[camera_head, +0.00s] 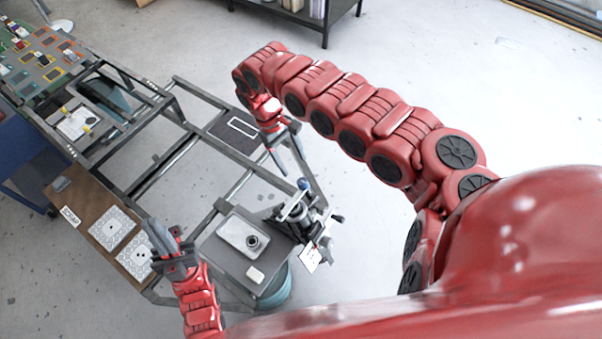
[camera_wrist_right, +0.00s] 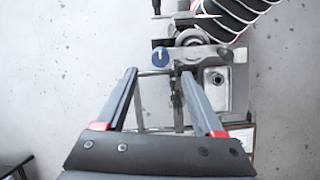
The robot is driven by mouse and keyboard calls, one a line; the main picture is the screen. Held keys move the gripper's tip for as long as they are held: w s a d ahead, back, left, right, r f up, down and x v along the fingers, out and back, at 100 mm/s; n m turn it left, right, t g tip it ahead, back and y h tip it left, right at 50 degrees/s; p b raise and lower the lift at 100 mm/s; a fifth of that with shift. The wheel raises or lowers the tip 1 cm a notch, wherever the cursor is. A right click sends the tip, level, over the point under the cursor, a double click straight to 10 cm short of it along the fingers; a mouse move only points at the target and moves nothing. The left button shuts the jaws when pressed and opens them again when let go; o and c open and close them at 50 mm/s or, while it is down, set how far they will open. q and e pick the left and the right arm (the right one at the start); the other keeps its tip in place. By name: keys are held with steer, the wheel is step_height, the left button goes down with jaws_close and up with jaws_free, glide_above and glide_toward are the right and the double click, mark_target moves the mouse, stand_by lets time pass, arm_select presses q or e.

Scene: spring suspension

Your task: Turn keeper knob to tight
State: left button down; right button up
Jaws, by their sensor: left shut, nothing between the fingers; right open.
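A spring fixture (camera_head: 297,209) with clamp bars and black handles stands at the right edge of the frame table. A round blue knob (camera_head: 304,184) sits on its far side; the blue knob (camera_wrist_right: 160,56) also shows in the right wrist view. I cannot tell for certain that this is the keeper knob, and its setting is unreadable. My right gripper (camera_head: 284,167) is open and empty, pointing down beyond the fixture. In its wrist view the fingertips (camera_wrist_right: 159,74) are spread, with the knob beyond them. My left gripper (camera_head: 152,227) is shut and empty, left of the fixture.
A grey tray (camera_head: 229,228) with a round part lies left of the fixture. A brown board (camera_head: 73,194) with patterned plates is at the left. Open metal rails (camera_head: 180,147) with gaps run across the table. A dark shelf (camera_head: 325,22) stands at the back. Floor at the right is clear.

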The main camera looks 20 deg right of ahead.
mark_target(302, 181)
steer(key=p+x, duration=0.2)
steer(key=x, duration=0.5)
steer(key=shift+s+f, duration=0.15)
steer(key=shift+s, duration=0.05)
steer(key=shift+f, duration=0.35)
jaws_close()
